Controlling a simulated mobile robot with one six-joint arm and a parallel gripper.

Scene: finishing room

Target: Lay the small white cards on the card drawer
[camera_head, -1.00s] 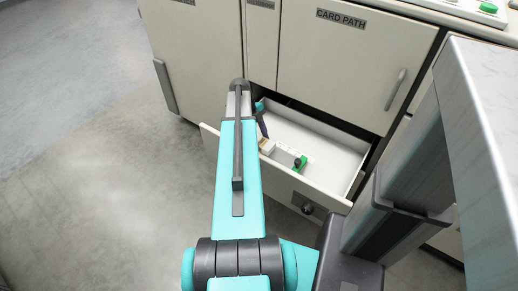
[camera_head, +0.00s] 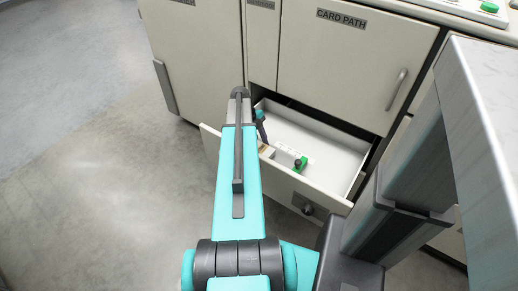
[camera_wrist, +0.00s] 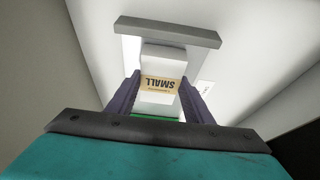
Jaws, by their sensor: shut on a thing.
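The small white cards (camera_wrist: 160,55) are a white stack with a tan band marked SMALL, seen in the wrist view. My gripper (camera_wrist: 161,84) is shut on the stack, with a dark finger on each side. In the head view the tan band of the cards (camera_head: 266,151) shows just below my gripper (camera_head: 262,132), inside the outline of the open card drawer (camera_head: 332,146). The drawer is pulled out below the CARD PATH door, and its floor is white. I cannot tell whether the cards touch the floor. My arm hides the drawer's left end.
The drawer front (camera_head: 280,178) carries a dark latch. The drawer's right part is clear. A cabinet door (camera_head: 350,62) rises behind.

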